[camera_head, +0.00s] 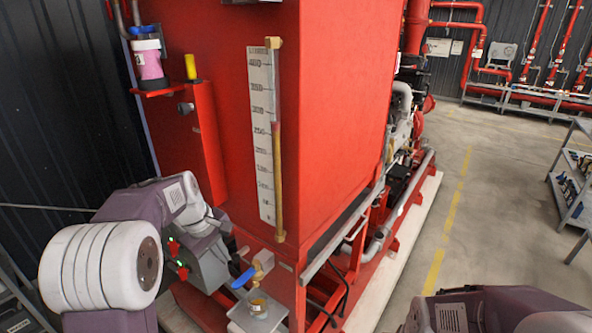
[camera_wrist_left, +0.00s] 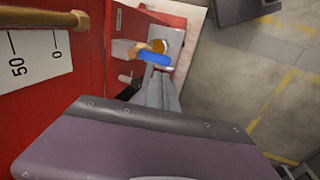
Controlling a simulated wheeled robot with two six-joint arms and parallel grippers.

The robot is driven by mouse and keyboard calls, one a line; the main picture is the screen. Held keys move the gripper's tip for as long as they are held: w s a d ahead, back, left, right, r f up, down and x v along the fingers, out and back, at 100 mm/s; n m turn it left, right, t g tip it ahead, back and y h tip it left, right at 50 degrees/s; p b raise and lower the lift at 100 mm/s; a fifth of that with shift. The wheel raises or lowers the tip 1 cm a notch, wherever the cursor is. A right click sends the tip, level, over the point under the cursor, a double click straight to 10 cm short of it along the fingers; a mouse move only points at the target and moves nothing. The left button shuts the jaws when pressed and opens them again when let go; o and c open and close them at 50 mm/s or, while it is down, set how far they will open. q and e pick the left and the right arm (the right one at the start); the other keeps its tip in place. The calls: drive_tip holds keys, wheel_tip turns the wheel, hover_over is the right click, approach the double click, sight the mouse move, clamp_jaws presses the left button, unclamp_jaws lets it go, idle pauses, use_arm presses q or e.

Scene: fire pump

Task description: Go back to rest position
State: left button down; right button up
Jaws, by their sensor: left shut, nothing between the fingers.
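My left arm comes in from the left in the head view. Its left gripper (camera_head: 236,272) is low at the front of the red tank (camera_head: 330,130), close to a blue-handled brass valve (camera_head: 245,277). In the left wrist view the grey fingers (camera_wrist_left: 161,90) are shut and empty, just below the blue handle (camera_wrist_left: 155,58). I cannot tell whether they touch it. Part of my right arm shows at the lower right of the head view; its gripper is out of view.
A level gauge (camera_head: 262,135) is on the tank face. A small cup (camera_head: 258,306) sits on a metal ledge below the valve. A grey shelf rack (camera_head: 575,180) stands at the right. Between the tank and rack, the concrete floor (camera_head: 490,220) is clear.

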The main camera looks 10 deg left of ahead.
use_arm(q)
drive_tip(key=s+d+f+m+b, duration=0.3)
drive_tip(key=s+f+m, duration=0.2)
drive_tip(key=s+f, duration=0.4)
drive_tip(key=s+d+f+m+g+y+b, duration=0.1)
drive_tip(key=s+d+f+m+b, duration=0.2)
drive_tip(key=s+f+m, duration=0.3)
drive_tip(key=s+f+b, duration=0.1)
drive_tip(key=s+f, duration=0.2)
drive_tip(key=f, duration=0.1)
drive_tip(key=shift+s+d+f+g, duration=0.15)
drive_tip(key=shift+s+g, duration=0.05)
drive_tip(key=shift+g, duration=0.1)
use_arm(e)
wheel_tip(320, 180, down, 9)
drive_tip(key=shift+w+r, duration=0.1)
